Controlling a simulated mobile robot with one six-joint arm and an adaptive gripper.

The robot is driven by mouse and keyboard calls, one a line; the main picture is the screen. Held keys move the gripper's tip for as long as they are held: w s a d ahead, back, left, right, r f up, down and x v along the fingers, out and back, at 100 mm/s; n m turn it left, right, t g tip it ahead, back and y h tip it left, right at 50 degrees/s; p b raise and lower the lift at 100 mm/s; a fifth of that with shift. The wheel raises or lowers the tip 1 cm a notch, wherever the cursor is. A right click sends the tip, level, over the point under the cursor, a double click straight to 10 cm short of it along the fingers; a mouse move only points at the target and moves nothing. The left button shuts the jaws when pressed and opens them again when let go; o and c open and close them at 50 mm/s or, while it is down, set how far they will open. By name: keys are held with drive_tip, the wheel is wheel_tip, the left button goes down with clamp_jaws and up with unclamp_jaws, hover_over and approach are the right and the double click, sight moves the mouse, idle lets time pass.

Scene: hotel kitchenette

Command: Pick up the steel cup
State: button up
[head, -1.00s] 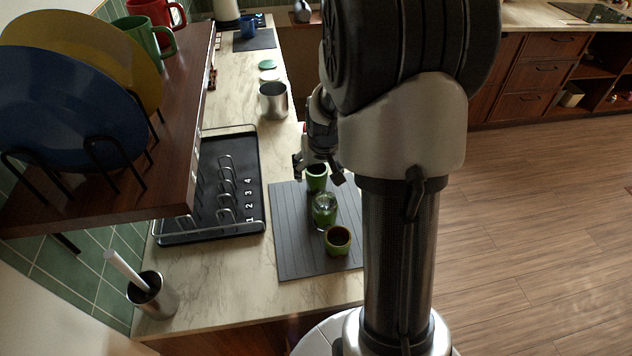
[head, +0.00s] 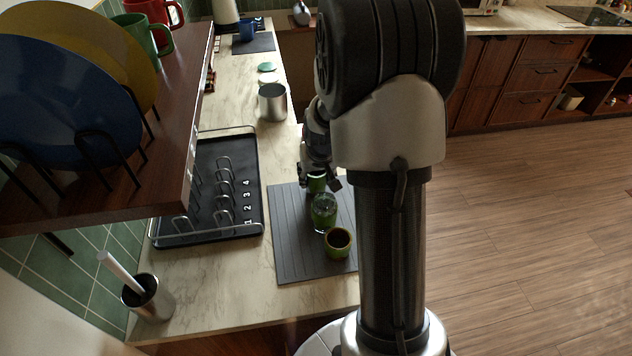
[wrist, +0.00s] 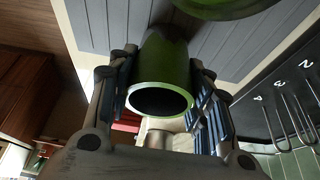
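A plain steel cup (head: 272,101) stands upright on the marble counter, beyond the dark mat and the black rack. What seems to be the same cup shows small behind the fingers in the wrist view (wrist: 157,139). My gripper (head: 319,184) is low over the far end of the mat, well short of the steel cup. Its fingers are apart, one on each side of a green cup (head: 316,183). The green cup also fills the space between the fingers in the wrist view (wrist: 163,75), with narrow gaps beside it.
A black numbered rack (head: 225,170) lies left of the mat. A shelf (head: 150,190) with plates and mugs overhangs the left. A steel brush holder (head: 149,298) stands at the near left.

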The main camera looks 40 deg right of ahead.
drive_tip(key=c, duration=0.6)
drive_tip(key=shift+o, duration=0.2)
